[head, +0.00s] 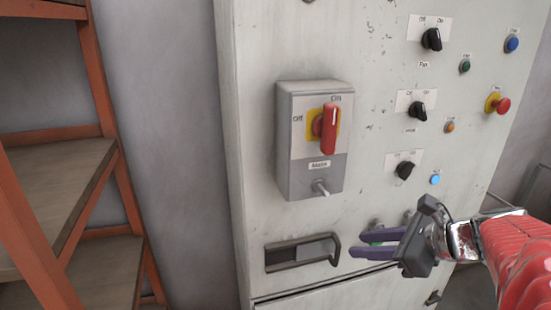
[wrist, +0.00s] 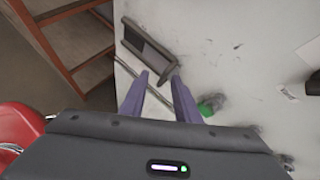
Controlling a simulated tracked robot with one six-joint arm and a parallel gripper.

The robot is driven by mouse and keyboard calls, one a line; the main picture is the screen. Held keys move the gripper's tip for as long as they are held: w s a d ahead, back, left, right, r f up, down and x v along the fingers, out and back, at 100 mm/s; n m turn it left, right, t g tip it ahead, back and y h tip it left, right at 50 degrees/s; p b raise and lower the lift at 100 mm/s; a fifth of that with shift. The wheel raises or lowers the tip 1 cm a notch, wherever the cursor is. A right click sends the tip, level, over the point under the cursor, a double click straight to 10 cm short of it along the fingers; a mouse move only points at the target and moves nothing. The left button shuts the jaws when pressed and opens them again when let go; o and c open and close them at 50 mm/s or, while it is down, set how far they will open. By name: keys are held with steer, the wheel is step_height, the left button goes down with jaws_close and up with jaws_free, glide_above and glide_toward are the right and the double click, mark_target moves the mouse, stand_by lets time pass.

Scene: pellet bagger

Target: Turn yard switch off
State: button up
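Three black rotary switches are in a column on the pale cabinet in the head view: the top switch (head: 432,39), labelled Fan, the middle switch (head: 418,111) and the lower switch (head: 405,170). The labels of the lower two are too small to read, so I cannot tell which one is the yard switch. Their knobs are tilted. My gripper (head: 356,242) is below the lower switch, near the recessed handle. Its purple fingers are apart with nothing between them, as the wrist view (wrist: 160,75) also shows.
A grey switch box (head: 284,150) with a red handle (head: 329,129) juts out left of the switches. Coloured buttons and a red mushroom button (head: 502,105) are on the right. A recessed handle (head: 285,256) is low on the cabinet. An orange shelf rack (head: 100,90) stands left.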

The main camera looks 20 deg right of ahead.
mark_target(410, 174)
steer(key=s+d+r+m+t+h, duration=0.2)
steer(key=s+d+r+m+t, duration=0.1)
steer(key=d+m, duration=0.4)
steer(key=s+d+r+m+t+h, duration=0.2)
steer(key=d+r+m+t, duration=0.3)
steer(key=d, duration=0.4)
steer(key=shift+s+r+m+h, duration=0.3)
steer(key=shift+s+r+m, duration=0.35)
steer(key=shift+m, duration=0.25)
steer(key=shift+w+d, duration=0.1)
steer(key=shift+w+a, duration=0.2)
steer(key=shift+w, duration=6.65)
jaws_close()
